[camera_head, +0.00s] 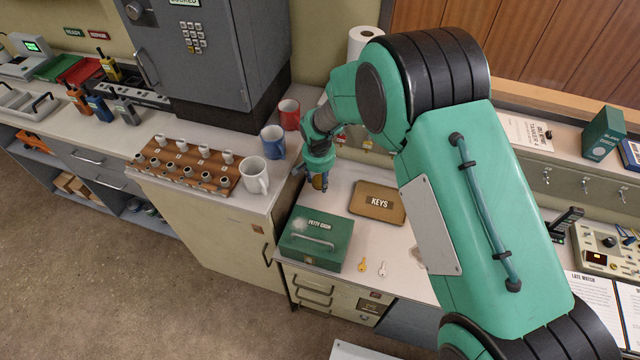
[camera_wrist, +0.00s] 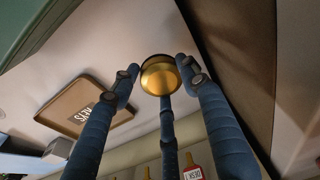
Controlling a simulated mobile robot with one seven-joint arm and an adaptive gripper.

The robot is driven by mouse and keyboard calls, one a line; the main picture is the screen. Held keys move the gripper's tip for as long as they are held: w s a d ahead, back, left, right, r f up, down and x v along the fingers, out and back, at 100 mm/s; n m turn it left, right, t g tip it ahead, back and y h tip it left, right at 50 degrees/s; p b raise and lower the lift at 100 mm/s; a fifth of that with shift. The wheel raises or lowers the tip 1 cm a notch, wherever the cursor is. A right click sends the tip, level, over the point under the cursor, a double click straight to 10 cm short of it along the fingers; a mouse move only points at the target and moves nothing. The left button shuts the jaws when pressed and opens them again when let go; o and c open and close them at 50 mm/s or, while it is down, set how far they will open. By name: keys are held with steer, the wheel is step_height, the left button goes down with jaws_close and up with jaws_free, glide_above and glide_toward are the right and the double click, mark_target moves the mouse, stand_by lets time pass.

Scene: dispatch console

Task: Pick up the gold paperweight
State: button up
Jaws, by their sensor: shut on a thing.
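The gold paperweight (camera_wrist: 160,76) is a shiny rounded dome between my gripper's fingers in the wrist view. My gripper (camera_wrist: 162,85) has several blue fingers closed around it, with fingertips at its sides. In the head view my gripper (camera_head: 318,178) is low over the desk, behind the green petty cash box and left of the keys tray. There the paperweight (camera_head: 318,182) shows only as a small gold patch between the fingers. I cannot tell whether it touches the desk.
The green petty cash box (camera_head: 316,241) and the brown keys tray (camera_head: 377,203) stand close by. Two small keys (camera_head: 363,264) lie in front. On the higher counter to the left are a white mug (camera_head: 253,176), a blue mug (camera_head: 272,141), a red mug (camera_head: 289,113) and a wooden rack (camera_head: 186,165).

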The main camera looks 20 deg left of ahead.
mark_target(320, 180)
steer(key=shift+r+p, duration=0.4)
steer(key=shift+r, duration=2.2)
